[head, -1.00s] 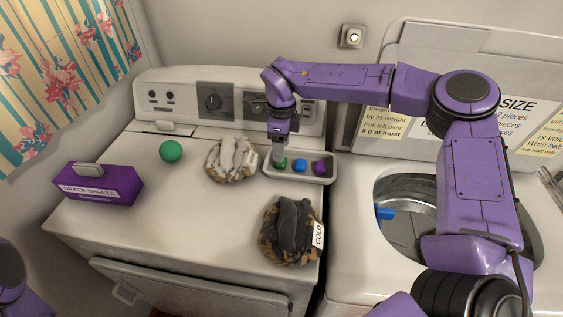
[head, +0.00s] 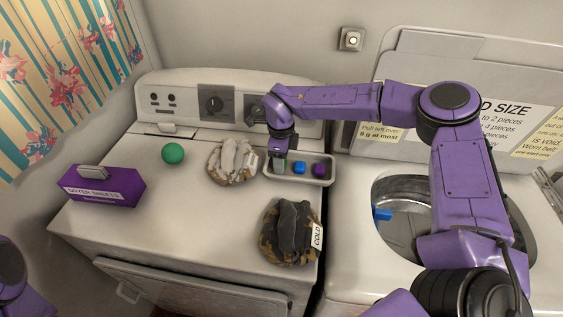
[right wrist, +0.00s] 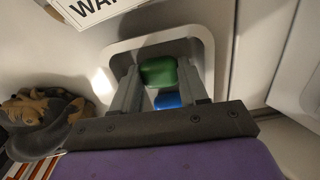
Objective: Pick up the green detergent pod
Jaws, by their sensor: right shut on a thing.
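The green detergent pod (right wrist: 158,72) is between the two fingers of my right gripper in the right wrist view. My right gripper (head: 279,166) is shut on it at the left end of the small pale tray (head: 325,180). In the head view the fingers hide most of the green pod. I cannot tell whether it is clear of the tray floor. A blue pod (head: 299,168) and a purple pod (head: 319,170) sit in the tray to the right; the blue one also shows in the wrist view (right wrist: 168,100). My left gripper is out of view.
A pale cloth bundle (head: 232,162) lies left of the tray, and a dark bundle tagged COLD (head: 288,235) in front. A green ball (head: 173,153) and purple dryer sheets box (head: 103,188) stand further left. The open washer tub (head: 410,225) is at the right.

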